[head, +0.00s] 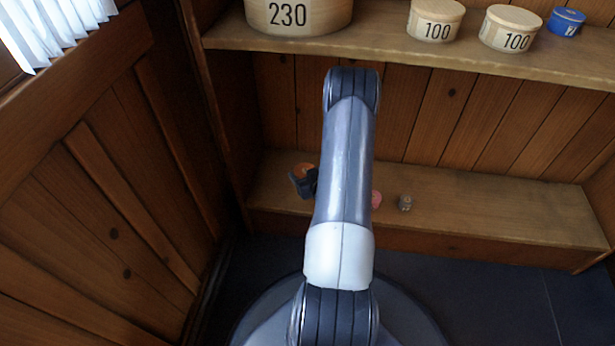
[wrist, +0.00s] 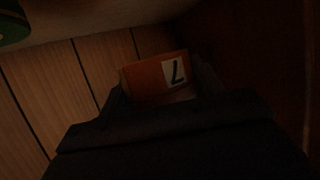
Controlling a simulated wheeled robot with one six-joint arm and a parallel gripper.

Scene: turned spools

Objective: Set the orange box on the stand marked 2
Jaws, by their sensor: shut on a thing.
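My gripper (head: 302,184) is low at the left end of the lower shelf, partly hidden behind my arm in the head view. It is shut on the orange box (head: 303,169). In the wrist view the orange box (wrist: 146,83) sits between the dark jaws, with a white label bearing a dark mark like a 7. I cannot tell whether the box touches the shelf. I cannot make out a stand marked 2 in either view; my arm hides part of the lower shelf.
The upper shelf (head: 390,36) holds a round wooden box marked 230 (head: 285,14), two marked 100 and a blue container (head: 567,22) with an unclear label.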

